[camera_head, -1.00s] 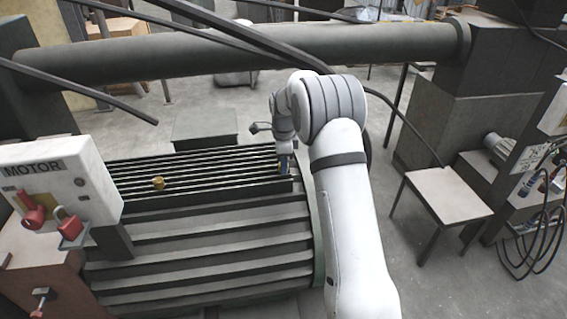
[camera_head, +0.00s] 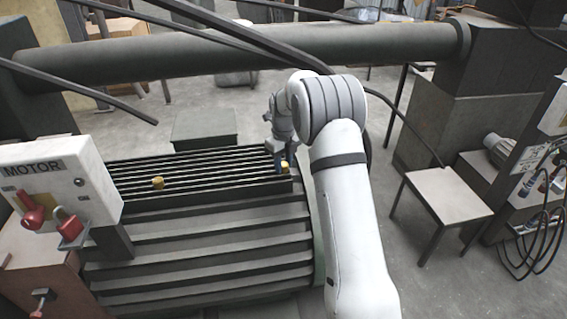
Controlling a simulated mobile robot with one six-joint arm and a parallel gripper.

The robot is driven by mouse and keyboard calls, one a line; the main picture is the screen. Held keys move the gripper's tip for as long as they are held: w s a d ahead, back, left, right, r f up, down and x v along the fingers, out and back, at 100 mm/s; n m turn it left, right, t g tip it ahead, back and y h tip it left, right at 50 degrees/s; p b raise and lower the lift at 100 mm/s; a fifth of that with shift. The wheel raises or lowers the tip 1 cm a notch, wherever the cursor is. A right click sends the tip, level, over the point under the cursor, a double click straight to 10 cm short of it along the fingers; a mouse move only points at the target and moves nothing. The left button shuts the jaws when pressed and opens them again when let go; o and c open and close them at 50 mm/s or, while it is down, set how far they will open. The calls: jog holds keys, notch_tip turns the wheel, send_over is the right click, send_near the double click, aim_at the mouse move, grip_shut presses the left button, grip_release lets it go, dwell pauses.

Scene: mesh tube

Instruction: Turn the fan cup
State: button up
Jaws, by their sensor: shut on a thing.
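A brass-coloured cup (camera_head: 285,169), which I take to be the fan cup, shows at the right end of the ribbed motor top (camera_head: 230,222). My gripper (camera_head: 281,163) points down at it, shut on it, and covers part of it. The fingers are small in this view, and their exact hold is hard to see. A second brass cup (camera_head: 158,183) stands apart on the left of the ribs.
A grey box marked MOTOR (camera_head: 62,185), with a red handle and a red padlock (camera_head: 69,225), stands at the left. A thick pipe (camera_head: 250,52) crosses behind the motor.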

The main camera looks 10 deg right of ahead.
aim_at(283, 163)
jog(key=shift+w+r+m, duration=0.1)
jog(key=shift+m, duration=1.8)
jog(key=o, duration=1)
notch_tip(283, 163, up, 8)
jog(key=shift+f, duration=0.15)
